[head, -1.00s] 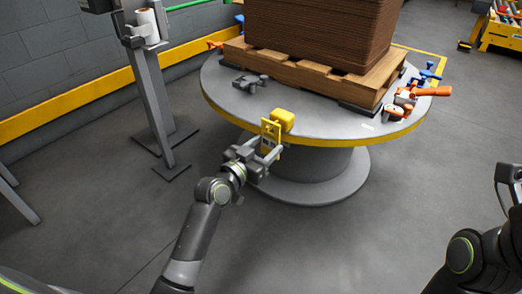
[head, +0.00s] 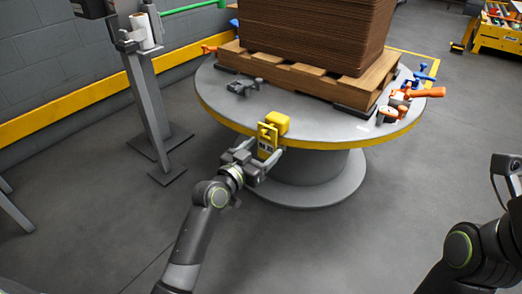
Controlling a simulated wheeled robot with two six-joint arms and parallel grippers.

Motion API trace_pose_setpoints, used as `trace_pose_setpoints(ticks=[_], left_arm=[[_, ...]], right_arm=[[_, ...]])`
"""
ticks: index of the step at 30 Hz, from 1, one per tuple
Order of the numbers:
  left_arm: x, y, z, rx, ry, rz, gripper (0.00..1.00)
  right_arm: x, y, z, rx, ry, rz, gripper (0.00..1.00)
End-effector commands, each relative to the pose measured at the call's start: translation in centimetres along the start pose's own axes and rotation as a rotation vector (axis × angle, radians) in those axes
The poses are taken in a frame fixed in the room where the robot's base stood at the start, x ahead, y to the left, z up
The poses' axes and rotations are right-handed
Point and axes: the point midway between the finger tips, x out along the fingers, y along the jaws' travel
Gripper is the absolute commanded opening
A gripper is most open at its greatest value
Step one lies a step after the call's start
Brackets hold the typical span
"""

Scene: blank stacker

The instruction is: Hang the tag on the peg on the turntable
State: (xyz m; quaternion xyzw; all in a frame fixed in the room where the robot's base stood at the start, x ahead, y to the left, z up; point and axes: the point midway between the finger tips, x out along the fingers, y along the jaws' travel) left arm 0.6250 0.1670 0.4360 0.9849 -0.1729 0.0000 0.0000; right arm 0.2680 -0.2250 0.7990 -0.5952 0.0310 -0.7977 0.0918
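The yellow tag (head: 267,144), a flat upright plate with dark marks on its lower part, is at the near edge of the round grey turntable (head: 330,126). My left gripper (head: 264,160) is shut on the tag, with its fingers at the tag's lower part. A yellow block (head: 279,122) sits on the turntable's near edge, right behind the tag. I cannot make out the peg itself, nor whether the tag touches it. My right gripper is out of view; only part of my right arm shows at the right edge.
A wooden pallet (head: 290,72) with a tall brown cardboard stack (head: 315,30) covers the turntable's back. A dark grey clamp-like part (head: 243,87) lies at its left, and orange and blue tools (head: 405,95) at its right. A grey post (head: 150,100) stands at left.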

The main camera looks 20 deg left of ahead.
Motion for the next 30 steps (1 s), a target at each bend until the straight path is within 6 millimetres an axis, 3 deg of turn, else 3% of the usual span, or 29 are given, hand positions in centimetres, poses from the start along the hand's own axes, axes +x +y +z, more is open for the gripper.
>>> trace_pose_setpoints(ticks=[11, 16, 26, 30], left_arm=[[-0.1, 0.0, 0.0, 0.0, -0.001, 0.0, 0.79], [-1.2, -0.1, 0.0, 0.001, -0.002, -0.001, 0.79], [-6.2, 0.0, -0.1, 0.0, -0.003, -0.001, 0.79], [-9.3, 0.0, -0.1, 0.001, -0.004, -0.001, 0.79]], right_arm=[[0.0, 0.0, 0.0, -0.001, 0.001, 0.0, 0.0], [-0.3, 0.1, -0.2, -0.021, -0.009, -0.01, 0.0], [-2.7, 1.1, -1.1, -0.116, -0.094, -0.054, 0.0], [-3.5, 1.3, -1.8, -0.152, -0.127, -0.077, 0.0]])
